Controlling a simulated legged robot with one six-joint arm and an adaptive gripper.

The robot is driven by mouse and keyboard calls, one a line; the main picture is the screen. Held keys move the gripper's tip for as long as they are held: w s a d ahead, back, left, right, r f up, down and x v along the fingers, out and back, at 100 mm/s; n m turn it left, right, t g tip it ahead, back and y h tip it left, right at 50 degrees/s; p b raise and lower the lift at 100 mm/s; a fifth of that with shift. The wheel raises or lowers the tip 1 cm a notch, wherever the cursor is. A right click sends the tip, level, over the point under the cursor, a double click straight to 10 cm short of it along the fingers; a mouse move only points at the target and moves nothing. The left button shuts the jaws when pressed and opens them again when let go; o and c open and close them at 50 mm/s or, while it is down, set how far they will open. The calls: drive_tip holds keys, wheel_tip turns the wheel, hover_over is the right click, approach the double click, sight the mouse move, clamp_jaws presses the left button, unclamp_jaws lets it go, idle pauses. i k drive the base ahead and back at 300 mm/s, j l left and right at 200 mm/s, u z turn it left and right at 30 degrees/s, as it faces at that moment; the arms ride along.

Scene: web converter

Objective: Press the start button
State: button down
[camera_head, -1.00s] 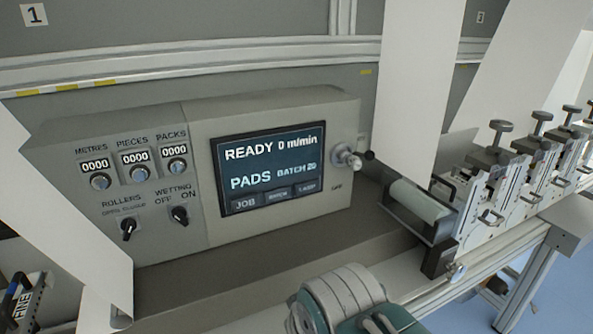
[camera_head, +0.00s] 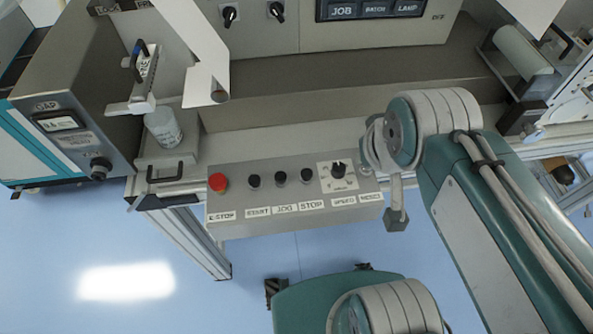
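The start button (camera_head: 254,181) is a dark round cap above the START label (camera_head: 257,212). The red E-STOP button (camera_head: 217,182) is directly left of it. The dark JOG button (camera_head: 281,178) and STOP button (camera_head: 307,175) are to its right. My teal and grey arm is to the right of and below the box and does not cover the start button. I cannot make out my gripper's fingers in this view.
A speed knob (camera_head: 339,170) is at the box's right part, close to my arm. A grey unit with a GAP display (camera_head: 58,122) stands at the left. A white roll (camera_head: 163,128) is beside it. Blue floor (camera_head: 90,240) shows at the lower left.

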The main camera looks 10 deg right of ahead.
sight(254, 180)
drive_tip(key=k+j, duration=0.5)
drive_tip(key=l+u, duration=0.35)
drive_tip(key=l, duration=0.15)
drive_tip(key=l+u, duration=0.4)
drive_tip(key=l, duration=0.15)
drive_tip(key=k+j+z, duration=0.1)
drive_tip(key=j+z, duration=0.15)
drive_tip(key=j, duration=0.15)
drive_tip(key=k+j+z, duration=0.25)
drive_tip(key=j, duration=0.15)
drive_tip(key=k+j+z, duration=0.1)
drive_tip(key=j+z, duration=0.15)
drive_tip(key=j, duration=0.1)
